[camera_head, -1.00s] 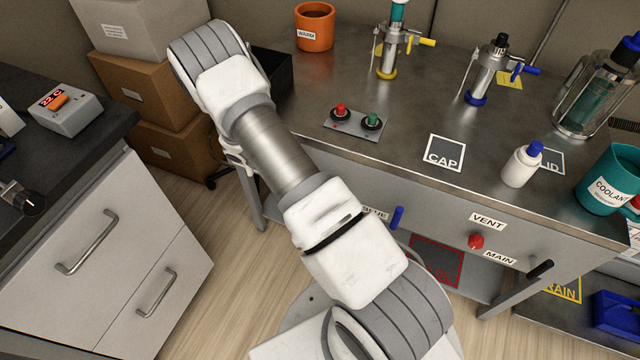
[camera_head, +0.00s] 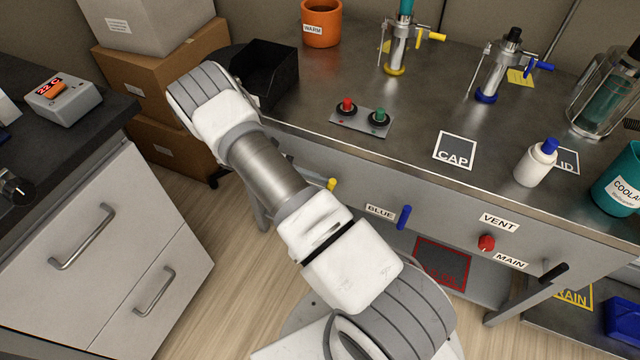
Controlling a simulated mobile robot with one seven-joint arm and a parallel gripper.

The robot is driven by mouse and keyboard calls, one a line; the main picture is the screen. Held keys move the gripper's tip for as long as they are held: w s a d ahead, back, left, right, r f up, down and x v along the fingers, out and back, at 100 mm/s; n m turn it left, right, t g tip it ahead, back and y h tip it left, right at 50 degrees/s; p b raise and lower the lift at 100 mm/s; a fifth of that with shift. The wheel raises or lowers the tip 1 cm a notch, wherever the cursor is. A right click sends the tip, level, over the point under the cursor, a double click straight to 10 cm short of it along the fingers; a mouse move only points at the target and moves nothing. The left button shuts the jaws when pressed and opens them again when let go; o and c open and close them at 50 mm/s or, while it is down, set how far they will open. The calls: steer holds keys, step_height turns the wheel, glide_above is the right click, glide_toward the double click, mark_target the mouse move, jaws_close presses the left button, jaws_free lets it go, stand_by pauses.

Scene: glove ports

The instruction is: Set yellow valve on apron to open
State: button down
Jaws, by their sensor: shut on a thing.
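A small part of the yellow valve (camera_head: 331,184) shows on the grey front apron of the bench, just past the right edge of my arm. My arm covers the rest of it and any label, so I cannot tell its setting. My gripper is not visible; my own arm hides the area left of the yellow part. I cannot see whether the gripper touches the valve.
On the apron to the right are a blue valve handle (camera_head: 404,217), a red knob (camera_head: 486,242) and a black handle (camera_head: 554,273). A button box (camera_head: 362,121) and a black bin (camera_head: 264,72) are on the bench. A drawer cabinet (camera_head: 110,250) stands left.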

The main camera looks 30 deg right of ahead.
steer(key=c, duration=0.8)
jaws_free()
steer(key=shift+o, duration=0.2)
steer(key=s+d+r+p, duration=0.1)
steer(key=s+d+r, duration=0.1)
steer(key=r, duration=0.1)
steer(key=s+d+r+p, duration=0.2)
steer(key=s+d+r, duration=0.1)
steer(key=r, duration=0.1)
steer(key=s+d+r+p, duration=0.2)
steer(key=s+d+r, duration=0.1)
steer(key=r, duration=0.1)
steer(key=shift+s+d, duration=0.1)
steer(key=shift+s, duration=0.05)
